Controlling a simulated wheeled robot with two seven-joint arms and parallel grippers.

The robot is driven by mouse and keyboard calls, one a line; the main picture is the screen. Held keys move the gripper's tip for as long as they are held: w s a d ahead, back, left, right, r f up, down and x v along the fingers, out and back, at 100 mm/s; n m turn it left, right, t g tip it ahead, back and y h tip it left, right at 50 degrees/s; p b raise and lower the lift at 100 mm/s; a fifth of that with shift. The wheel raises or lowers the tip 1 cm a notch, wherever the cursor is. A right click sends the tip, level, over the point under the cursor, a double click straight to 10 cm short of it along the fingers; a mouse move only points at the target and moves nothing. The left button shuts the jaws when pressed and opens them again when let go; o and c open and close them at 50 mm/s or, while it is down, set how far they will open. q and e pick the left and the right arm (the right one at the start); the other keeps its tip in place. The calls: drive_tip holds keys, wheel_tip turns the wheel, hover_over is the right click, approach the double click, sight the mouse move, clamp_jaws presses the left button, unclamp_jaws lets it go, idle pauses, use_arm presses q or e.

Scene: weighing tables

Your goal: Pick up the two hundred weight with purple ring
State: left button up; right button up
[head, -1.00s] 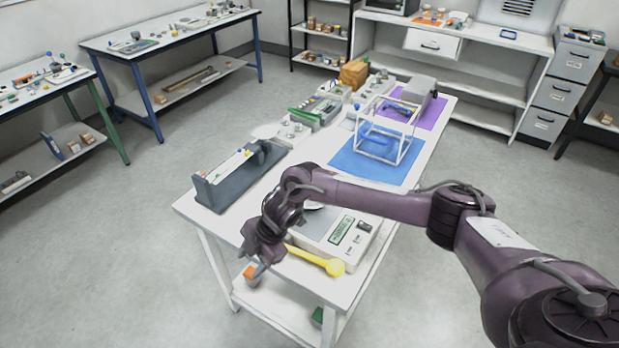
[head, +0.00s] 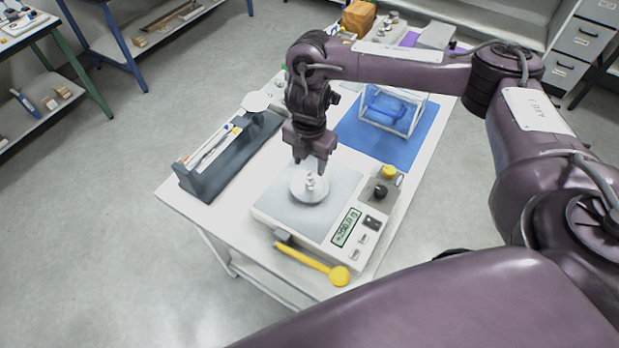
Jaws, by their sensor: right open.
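A small silvery weight (head: 311,183) stands on the round pan (head: 300,194) of the balance (head: 332,216). It is too small to make out any purple ring on it. My right gripper (head: 310,168) is open and points down just above the weight and slightly behind it in the picture. I cannot tell whether its fingers stand around the weight or only over it. The balance has a lit display with digits. My left gripper is not in view.
A grey rack (head: 227,155) stands left of the balance. A yellow spoon-like tool (head: 312,262) lies at the front edge. A yellow piece (head: 389,171) and a black knob-like piece (head: 380,190) sit at the balance's right. A blue mat (head: 372,147) with a clear-framed box lies behind.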

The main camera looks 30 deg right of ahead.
sight(310, 175)
wheel_tip(310, 175, down, 2)
drive_tip(key=shift+f, duration=0.25)
drive_tip(key=f, duration=0.2)
drive_tip(key=shift+w+d+f+b, duration=0.15)
drive_tip(key=shift+w+f+b, duration=0.05)
drive_tip(key=shift+f+b, duration=0.2)
drive_tip(key=c, duration=0.4)
drive_tip(key=shift+c, duration=1.3)
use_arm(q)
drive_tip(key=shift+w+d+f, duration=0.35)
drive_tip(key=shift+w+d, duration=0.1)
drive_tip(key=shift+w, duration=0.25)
use_arm(e)
clamp_jaws()
